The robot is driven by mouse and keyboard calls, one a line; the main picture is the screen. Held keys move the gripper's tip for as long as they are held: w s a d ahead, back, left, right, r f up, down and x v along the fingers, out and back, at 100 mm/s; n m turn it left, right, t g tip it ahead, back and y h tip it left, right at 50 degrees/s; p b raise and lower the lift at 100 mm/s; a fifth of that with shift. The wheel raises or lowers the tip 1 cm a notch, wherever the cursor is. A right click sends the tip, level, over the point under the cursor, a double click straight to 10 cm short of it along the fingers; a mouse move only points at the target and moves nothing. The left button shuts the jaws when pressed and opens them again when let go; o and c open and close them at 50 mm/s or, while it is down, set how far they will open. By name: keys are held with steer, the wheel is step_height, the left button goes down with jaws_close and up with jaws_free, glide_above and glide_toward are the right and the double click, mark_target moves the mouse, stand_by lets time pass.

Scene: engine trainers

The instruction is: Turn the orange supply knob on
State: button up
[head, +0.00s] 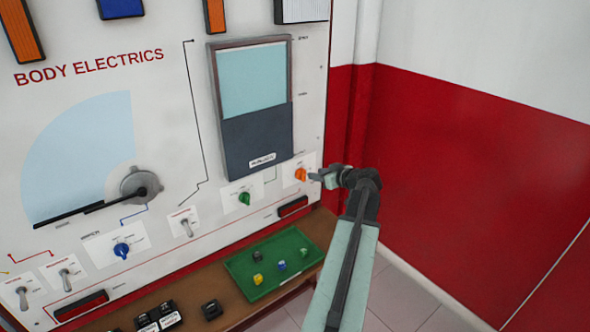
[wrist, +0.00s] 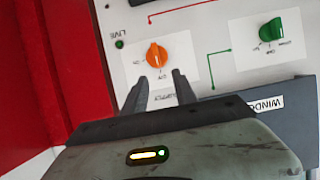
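The orange supply knob (head: 300,174) sits on a white label plate at the lower right of the body electrics panel (head: 170,100). In the wrist view the orange knob (wrist: 156,55) is upright in the picture, just beyond my fingertips, with small lettering under it. My gripper (head: 318,177) is close to the right of the knob in the head view. In the wrist view my gripper (wrist: 162,75) has its two fingers apart with nothing between them. The fingertips do not appear to touch the knob.
A green knob (head: 244,198) is left of the orange one, and a blue knob (head: 121,249) farther left. A window display (head: 255,150) is above. A green tray (head: 240,277) with small relays sits on the shelf below. A red and white wall (head: 470,170) stands at right.

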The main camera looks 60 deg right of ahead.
mark_target(304, 171)
steer(key=b+x, duration=0.3)
steer(key=x, duration=0.5)
steer(key=shift+d+r, duration=0.1)
steer(key=shift+d, duration=0.1)
steer(key=shift+s+r, duration=0.1)
jaws_close()
